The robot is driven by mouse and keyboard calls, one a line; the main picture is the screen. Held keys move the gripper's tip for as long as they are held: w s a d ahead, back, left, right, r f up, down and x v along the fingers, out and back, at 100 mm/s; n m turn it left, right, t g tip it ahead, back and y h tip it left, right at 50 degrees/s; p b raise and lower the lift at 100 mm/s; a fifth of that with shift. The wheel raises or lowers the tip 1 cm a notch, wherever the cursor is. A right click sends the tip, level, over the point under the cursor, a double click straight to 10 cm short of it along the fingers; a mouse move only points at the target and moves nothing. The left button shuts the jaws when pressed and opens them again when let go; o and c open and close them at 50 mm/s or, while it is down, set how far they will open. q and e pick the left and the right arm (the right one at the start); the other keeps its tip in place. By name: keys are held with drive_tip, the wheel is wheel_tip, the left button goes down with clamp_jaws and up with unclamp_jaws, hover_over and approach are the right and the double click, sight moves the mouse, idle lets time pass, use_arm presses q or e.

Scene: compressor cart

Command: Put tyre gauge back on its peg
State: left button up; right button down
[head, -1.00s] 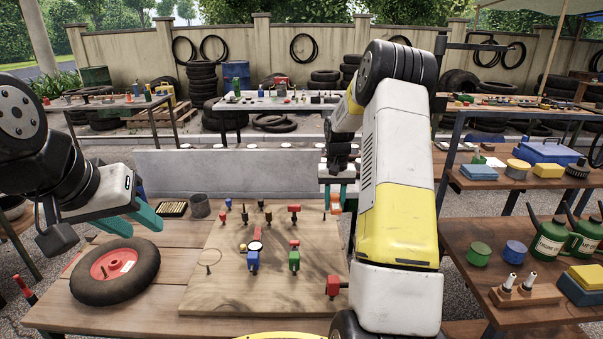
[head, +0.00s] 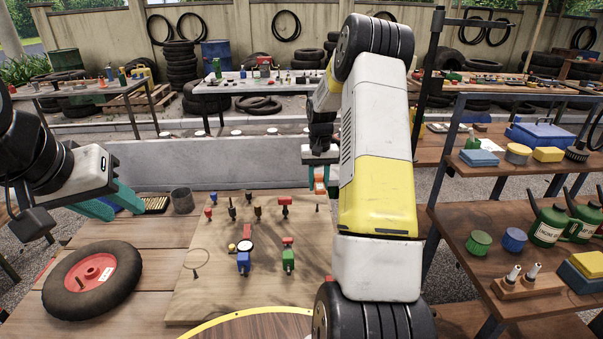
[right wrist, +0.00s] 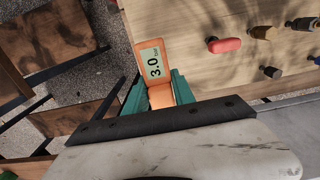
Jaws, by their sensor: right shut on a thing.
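The orange tyre gauge (right wrist: 153,66), with a display reading 3.0 bar, is in my right gripper (right wrist: 158,97). The teal fingers are shut on its lower part. In the head view the gauge (head: 319,182) shows as a small orange patch above the far right of the wooden board (head: 215,290), partly behind my right arm. A small dark peg-like piece (head: 317,208) stands on the board just below it in the picture; I cannot tell whether it is the gauge's peg. My left gripper (head: 110,203) is open and empty at the left, beyond the wheel.
A wheel (head: 92,280) lies left of the board. A grey wall (head: 200,165) stands behind; shelves (head: 520,220) stand at the right.

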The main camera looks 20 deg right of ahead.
drive_tip(key=shift+f, duration=2.3)
drive_tip(key=shift+f, duration=1.1)
drive_tip(key=c, duration=1)
unclamp_jaws()
drive_tip(key=shift+o, duration=0.2)
wheel_tip(320, 180, up, 8)
drive_tip(key=shift+f, duration=0.1)
